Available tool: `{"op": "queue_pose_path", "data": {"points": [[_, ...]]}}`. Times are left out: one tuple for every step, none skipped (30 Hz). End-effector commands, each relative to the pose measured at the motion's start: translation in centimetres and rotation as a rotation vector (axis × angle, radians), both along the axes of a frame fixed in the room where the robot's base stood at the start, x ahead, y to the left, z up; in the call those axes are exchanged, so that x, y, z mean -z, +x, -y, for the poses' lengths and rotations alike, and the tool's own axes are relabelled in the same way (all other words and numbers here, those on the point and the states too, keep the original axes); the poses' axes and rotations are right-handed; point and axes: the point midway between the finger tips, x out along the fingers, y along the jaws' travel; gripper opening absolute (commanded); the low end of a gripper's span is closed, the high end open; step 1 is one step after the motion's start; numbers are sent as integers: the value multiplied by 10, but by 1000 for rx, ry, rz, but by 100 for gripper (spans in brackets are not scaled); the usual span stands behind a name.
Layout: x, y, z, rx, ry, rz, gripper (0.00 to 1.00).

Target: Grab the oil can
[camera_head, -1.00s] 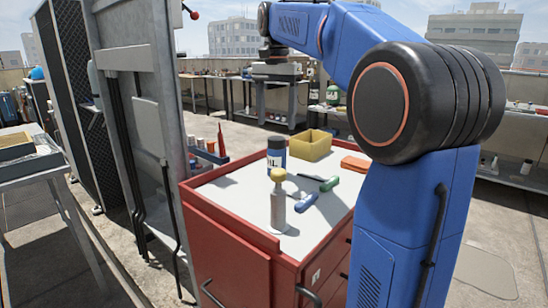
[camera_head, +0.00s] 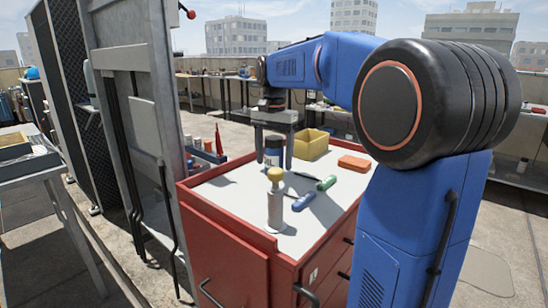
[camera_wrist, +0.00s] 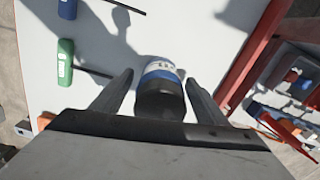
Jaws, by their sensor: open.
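The oil can (camera_head: 272,155) is a dark cylinder with a black top and a white and blue label. It stands upright on the white top of the red tool cabinet (camera_head: 230,188). My gripper (camera_head: 274,165) points down over the can with its fingers on either side. In the wrist view the can (camera_wrist: 160,88) sits between the two open fingers (camera_wrist: 159,78), with a gap visible on each side. The can's lower part is partly hidden behind the fingers and a bottle in the head view.
A grey bottle with a yellow cap (camera_head: 275,208) stands in front of the can. A blue-handled tool (camera_head: 303,201) and a green-handled tool (camera_head: 326,183) lie to its right. A yellow bin (camera_head: 311,148) and an orange box (camera_head: 354,163) are behind. A grey metal frame (camera_head: 135,90) rises at left.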

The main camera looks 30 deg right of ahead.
Motion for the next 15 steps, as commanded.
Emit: {"op": "queue_pose_path", "data": {"points": [[6, 0, 0, 0, 0, 0, 68], [8, 0, 0, 0, 0, -1, 68], [11, 0, 0, 0, 0, -1, 68], [13, 0, 0, 0, -1, -1, 68], [14, 0, 0, 0, 0, 0, 68], [15, 0, 0, 0, 0, 0, 68], [15, 0, 0, 0, 0, 1, 68], [15, 0, 0, 0, 0, 1, 68], [15, 0, 0, 0, 0, 1, 68], [15, 0, 0, 0, 0, 1, 68], [15, 0, 0, 0, 0, 1, 68], [15, 0, 0, 0, 0, 1, 68], [15, 0, 0, 0, 0, 1, 60], [15, 0, 0, 0, -1, 1, 53], [15, 0, 0, 0, 0, 0, 44]]}}
